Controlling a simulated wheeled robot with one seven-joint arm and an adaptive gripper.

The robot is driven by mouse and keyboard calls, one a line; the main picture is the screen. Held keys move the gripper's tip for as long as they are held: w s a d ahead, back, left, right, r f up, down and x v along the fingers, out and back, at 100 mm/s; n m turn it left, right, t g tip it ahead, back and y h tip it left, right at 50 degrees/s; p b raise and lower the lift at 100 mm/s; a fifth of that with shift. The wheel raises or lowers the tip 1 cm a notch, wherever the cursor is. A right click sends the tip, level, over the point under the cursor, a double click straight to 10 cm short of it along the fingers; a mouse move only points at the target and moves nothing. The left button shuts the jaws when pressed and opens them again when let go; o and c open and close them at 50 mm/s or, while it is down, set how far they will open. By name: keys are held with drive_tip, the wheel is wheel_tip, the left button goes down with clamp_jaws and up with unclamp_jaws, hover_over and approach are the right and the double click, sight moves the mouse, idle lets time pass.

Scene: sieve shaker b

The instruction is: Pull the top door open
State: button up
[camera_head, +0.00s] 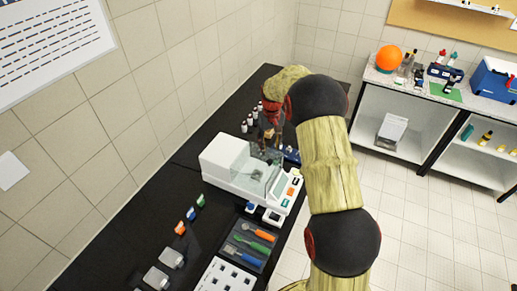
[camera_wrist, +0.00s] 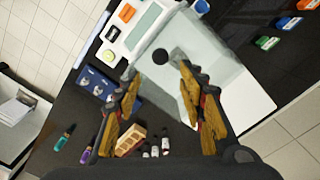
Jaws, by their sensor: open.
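A white balance-like instrument (camera_head: 222,157) stands on the black bench, with a clear glass chamber (camera_head: 264,176) on its front side. In the wrist view the glass chamber (camera_wrist: 192,47) lies ahead of my fingers, with a dark round disc (camera_wrist: 160,56) seen near its middle. The top door is hard to tell apart from the other clear panes. My gripper (camera_head: 268,143) is over the back side of the chamber in the head view. In the wrist view my gripper (camera_wrist: 158,74) is open with its two fingers apart, and nothing is clearly held. Contact with the glass cannot be told.
Small dark bottles (camera_head: 250,122) stand on the bench behind the instrument. A blue box (camera_wrist: 97,82) and a wooden block (camera_wrist: 131,140) are near my fingers.

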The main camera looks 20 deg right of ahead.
sight(270, 160)
drive_tip(key=shift+s+a, duration=0.2)
drive_tip(key=shift+s, duration=0.3)
drive_tip(key=shift+s+a, duration=0.15)
drive_tip(key=shift+s, duration=0.3)
drive_tip(key=f, duration=0.1)
drive_tip(key=w+f, duration=0.1)
drive_tip(key=f, duration=0.1)
drive_tip(key=d+f+p, duration=0.1)
drive_tip(key=shift+w+f, duration=0.25)
drive_tip(key=shift+f, duration=0.05)
drive_tip(key=shift+s+a+f+p, duration=0.15)
drive_tip(key=shift+s+f, duration=0.05)
drive_tip(key=shift+f, duration=0.3)
drive_tip(key=shift+s+a+f+p, duration=0.15)
drive_tip(key=shift+s+f, duration=0.05)
drive_tip(key=shift+f, duration=0.3)
drive_tip(key=shift+w+d+f, duration=0.15)
drive_tip(key=shift+w+f, duration=0.1)
drive_tip(key=shift+f, duration=0.15)
drive_tip(key=shift+s+r, duration=0.15)
drive_tip(key=c, duration=1)
clamp_jaws()
